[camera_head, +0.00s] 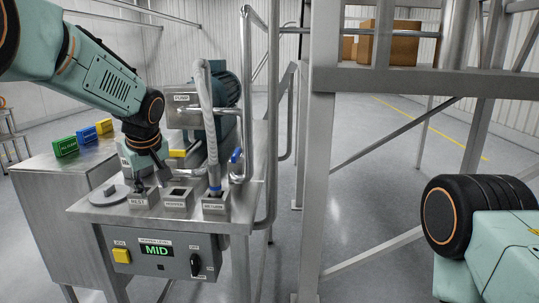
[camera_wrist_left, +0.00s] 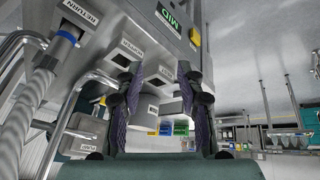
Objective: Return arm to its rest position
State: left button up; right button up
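My left arm comes in from the upper left in the head view. Its gripper (camera_head: 138,186) points down over the left end of the metal bench, close to the block labelled REST (camera_head: 139,199). In the left wrist view the two dark fingers (camera_wrist_left: 160,78) stand apart, with nothing visible gripped between them. Whether the fingertips touch the REST block cannot be told. My right arm shows only as a wheel-like joint and pale green link at the lower right of the head view; its gripper is out of view.
The hopper block (camera_head: 178,198) and return block (camera_head: 215,203), with a hose (camera_head: 209,120) in it, stand right of REST. A round lid (camera_head: 109,194) lies left. The panel (camera_head: 157,252) reads MID. A pump (camera_head: 222,97), pipes and green, blue and yellow blocks (camera_head: 66,146) surround the arm.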

pick_arm(q)
jog(key=s+d+f+m+h+b, duration=0.15)
jog(key=s+f, duration=0.25)
jog(key=f, duration=0.6)
jog(key=s+d+f+m+t+b, duration=0.1)
jog(key=s+d+f+m+b, duration=0.2)
jog(key=f, duration=0.7)
jog(key=s+f+m+h+b, duration=0.1)
jog(key=s+f+m, duration=0.3)
jog(key=f, duration=0.6)
jog(key=s+f+g+b, duration=0.2)
jog(key=s+f, duration=0.5)
jog(key=s, duration=0.5)
jog(key=s+f+g+b, duration=0.2)
jog(key=s+f+b, duration=0.2)
jog(key=s+f, duration=0.4)
jog(key=s+f+g+b, duration=0.1)
jog(key=s+f+b, duration=0.3)
jog(key=s, duration=1.2)
notch_tip(320, 180, down, 4)
jog(key=shift+f+g, duration=0.1)
jog(key=shift+g, duration=0.3)
jog(key=shift+s+a, duration=0.1)
jog(key=shift+s, duration=0.05)
